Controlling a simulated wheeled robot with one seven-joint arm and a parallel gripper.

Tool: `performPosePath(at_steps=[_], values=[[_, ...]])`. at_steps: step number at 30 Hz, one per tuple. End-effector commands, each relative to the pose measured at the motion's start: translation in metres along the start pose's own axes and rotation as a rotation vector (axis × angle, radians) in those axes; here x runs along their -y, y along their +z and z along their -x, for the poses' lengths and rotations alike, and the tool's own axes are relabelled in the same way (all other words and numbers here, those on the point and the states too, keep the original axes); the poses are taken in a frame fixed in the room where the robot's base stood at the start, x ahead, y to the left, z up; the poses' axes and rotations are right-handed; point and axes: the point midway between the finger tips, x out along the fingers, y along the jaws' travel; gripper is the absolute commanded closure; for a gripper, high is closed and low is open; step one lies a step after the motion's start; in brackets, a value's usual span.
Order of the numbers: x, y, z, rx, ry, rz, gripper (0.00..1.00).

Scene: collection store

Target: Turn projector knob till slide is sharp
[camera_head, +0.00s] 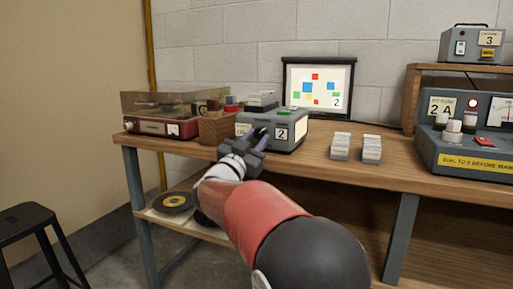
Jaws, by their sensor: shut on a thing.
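The grey slide projector (290,143) stands on the wooden bench with a "2" label on its side. My gripper (258,139) is at the projector's near left side, shut on the projector knob; the fingers hide the knob. The small screen (292,99) behind the projector shows a slide of red, blue, green and yellow squares on white with a "2" at lower right. The squares look fairly crisp at this size; fine focus cannot be judged.
A red record player (160,127) and a wooden box (215,130) stand left of the projector. Two white slide stacks (340,147) (372,149) stand right. A grey control console (455,155) is at far right. A black stool (28,218) stands at left.

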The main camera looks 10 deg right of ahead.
Motion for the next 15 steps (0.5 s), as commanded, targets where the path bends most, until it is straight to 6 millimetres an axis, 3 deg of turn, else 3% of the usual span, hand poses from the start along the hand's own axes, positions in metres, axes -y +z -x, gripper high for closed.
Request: performPosePath(at_steps=[3,11,12,15], values=[[0.001,0.0014,0.0006,0.0,0.031,-0.077,0.93],[0.0013,0.0001,0.0002,0.002,0.034,-0.083,0.93],[0.0013,0.0001,0.0002,0.002,0.033,-0.083,0.67],[0.0013,0.0001,0.0002,0.002,0.033,-0.082,0.53]])
